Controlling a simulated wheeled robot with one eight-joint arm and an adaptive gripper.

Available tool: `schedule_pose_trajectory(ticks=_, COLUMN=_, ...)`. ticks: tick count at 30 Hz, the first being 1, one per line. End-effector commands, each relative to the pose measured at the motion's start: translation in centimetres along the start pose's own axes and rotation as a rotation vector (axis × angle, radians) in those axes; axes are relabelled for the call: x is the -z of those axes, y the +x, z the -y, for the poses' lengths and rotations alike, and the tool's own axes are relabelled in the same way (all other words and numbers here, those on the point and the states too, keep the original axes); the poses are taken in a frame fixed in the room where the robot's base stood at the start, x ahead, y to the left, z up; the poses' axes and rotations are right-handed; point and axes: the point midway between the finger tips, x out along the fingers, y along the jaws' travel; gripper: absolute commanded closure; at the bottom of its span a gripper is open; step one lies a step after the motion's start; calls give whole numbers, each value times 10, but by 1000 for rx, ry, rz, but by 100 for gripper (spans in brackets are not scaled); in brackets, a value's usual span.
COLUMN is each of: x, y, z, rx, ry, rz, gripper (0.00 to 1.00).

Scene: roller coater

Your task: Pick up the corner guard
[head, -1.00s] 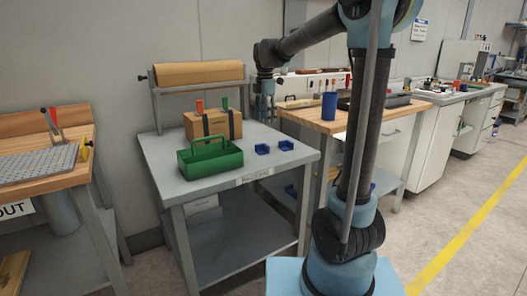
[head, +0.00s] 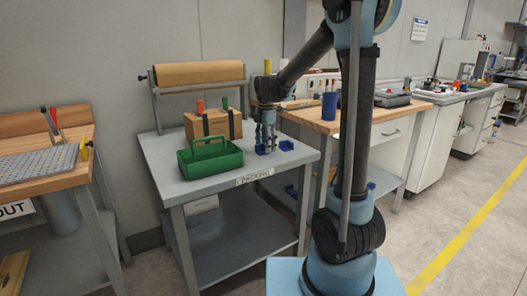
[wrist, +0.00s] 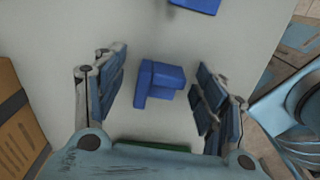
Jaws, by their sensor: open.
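A blue corner guard (head: 261,151) lies on the grey packing table (head: 210,186). In the wrist view the same guard (wrist: 162,78) is an L-shaped block between my open fingers, apart from both. A second blue corner guard (head: 286,145) lies to its right on the table; part of it also shows at the top edge of the wrist view (wrist: 197,5). My gripper (head: 265,143) is open and empty, pointing down over the first guard. In the head view my fingers partly cover that guard. How far the fingertips are above the tabletop is hard to tell.
A green tote (head: 212,161) stands left of the guards, near my gripper. A cardboard box (head: 200,126) and a brown paper roll (head: 199,73) are behind it. A wooden workbench (head: 345,118) with a blue cup (head: 329,105) is to the right.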

Motion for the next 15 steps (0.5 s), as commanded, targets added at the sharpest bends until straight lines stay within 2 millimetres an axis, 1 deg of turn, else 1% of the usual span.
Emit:
schedule_pose_trajectory(ticks=1, x=0, y=4, z=0, rx=0, ry=0, rz=0, gripper=35)
schedule_pose_trajectory(ticks=4, x=0, y=8, z=0, rx=0, ry=0, rz=0, gripper=35)
schedule_pose_trajectory(ticks=10, x=0, y=9, z=0, rx=0, ry=0, rz=0, gripper=35)
schedule_pose_trajectory(ticks=11, x=0, y=9, z=0, rx=0, ry=0, rz=0, gripper=37)
schedule_pose_trajectory(ticks=12, x=0, y=9, z=0, rx=0, ry=0, rz=0, gripper=46)
schedule_pose_trajectory(ticks=14, x=0, y=9, z=0, rx=0, ry=0, rz=0, gripper=60)
schedule_pose_trajectory(ticks=15, x=0, y=9, z=0, rx=0, ry=0, rz=0, gripper=69)
